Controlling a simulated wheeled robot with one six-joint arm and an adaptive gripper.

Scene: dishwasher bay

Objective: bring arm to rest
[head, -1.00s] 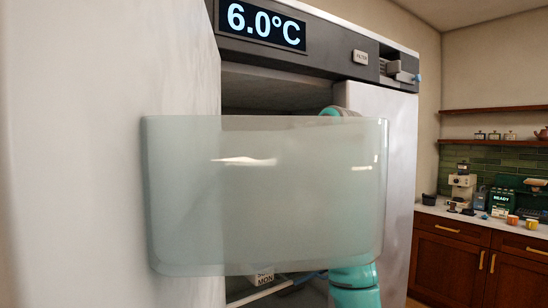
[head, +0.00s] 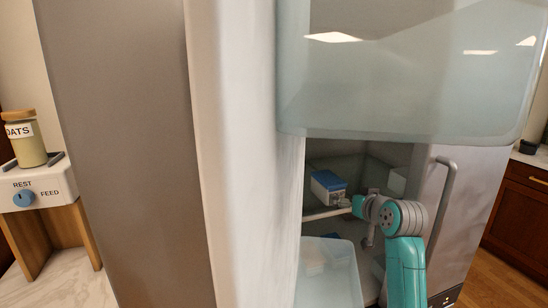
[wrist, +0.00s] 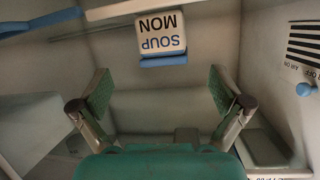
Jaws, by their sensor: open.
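My gripper (wrist: 160,92) is open in the wrist view, its two green pads wide apart with nothing between them. A white container labelled SOUP MON (wrist: 161,34), with a blue lid, is beyond the fingertips and appears upside down in that view. In the head view my teal arm reaches into the open cabinet, and my gripper (head: 352,205) is small and partly unclear there. A white box with a blue lid (head: 327,188) stands close to it on a shelf; whether they touch is unclear.
A large translucent panel (head: 410,70) hangs above my arm, and a clear bin (head: 328,275) is below. A pale door edge (head: 240,150) is left of the opening. A grey door with a handle (head: 465,190) is right. An OATS jar (head: 27,140) stands far left.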

